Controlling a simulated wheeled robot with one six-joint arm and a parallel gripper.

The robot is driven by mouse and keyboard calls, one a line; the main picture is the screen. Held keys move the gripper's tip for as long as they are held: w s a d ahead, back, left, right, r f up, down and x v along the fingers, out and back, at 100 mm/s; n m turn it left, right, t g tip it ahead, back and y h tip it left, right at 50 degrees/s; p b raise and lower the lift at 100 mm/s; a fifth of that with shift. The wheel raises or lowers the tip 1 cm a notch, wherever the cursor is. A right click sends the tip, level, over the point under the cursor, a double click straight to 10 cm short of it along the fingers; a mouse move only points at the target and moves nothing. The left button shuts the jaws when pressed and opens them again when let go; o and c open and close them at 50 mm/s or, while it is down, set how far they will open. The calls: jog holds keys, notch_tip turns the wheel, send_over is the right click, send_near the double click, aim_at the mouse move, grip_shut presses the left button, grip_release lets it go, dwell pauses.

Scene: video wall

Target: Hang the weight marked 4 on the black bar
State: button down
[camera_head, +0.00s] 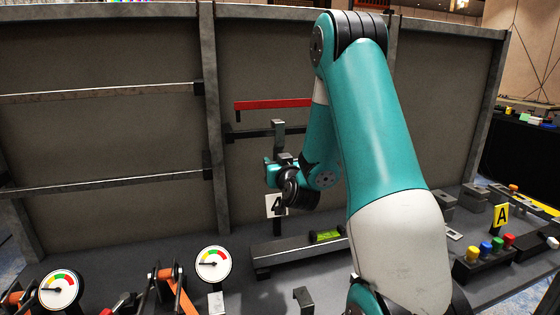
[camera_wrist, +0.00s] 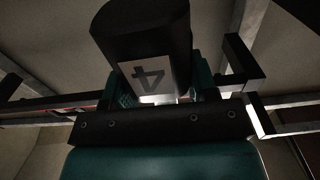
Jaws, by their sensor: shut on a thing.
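The weight marked 4 shows its white label (camera_head: 276,205) below my gripper (camera_head: 281,168) in the head view. In the wrist view, the weight (camera_wrist: 145,35) is a dark body with the 4 upside down, between my fingers (camera_wrist: 155,97). My gripper is shut on it. A grey hook-shaped piece (camera_head: 278,127) rises above the gripper, seemingly the weight's hanger. It overlaps the black bar (camera_head: 247,133) in the picture; I cannot tell whether they touch. A red bar (camera_head: 272,104) runs just above the black bar. My arm hides the bars' right part.
A grey ledge with a green level (camera_head: 326,236) lies below. Two gauges (camera_head: 213,264) (camera_head: 59,289) and orange-handled parts (camera_head: 177,290) stand at the left front. Coloured buttons (camera_head: 486,248) and an A sign (camera_head: 501,216) are at the right.

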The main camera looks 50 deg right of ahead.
jog(key=shift+w+d+f+p, duration=0.35)
jog(key=shift+w+d+p, duration=0.1)
jog(key=shift+w, duration=0.25)
jog(key=shift+w+d+f+p, duration=0.4)
jog(key=shift+w+p, duration=0.1)
jog(key=shift+w, duration=0.15)
jog(key=shift+w+d+f+p, duration=0.35)
jog(key=shift+w+d+p, duration=0.1)
jog(key=shift+w, duration=0.25)
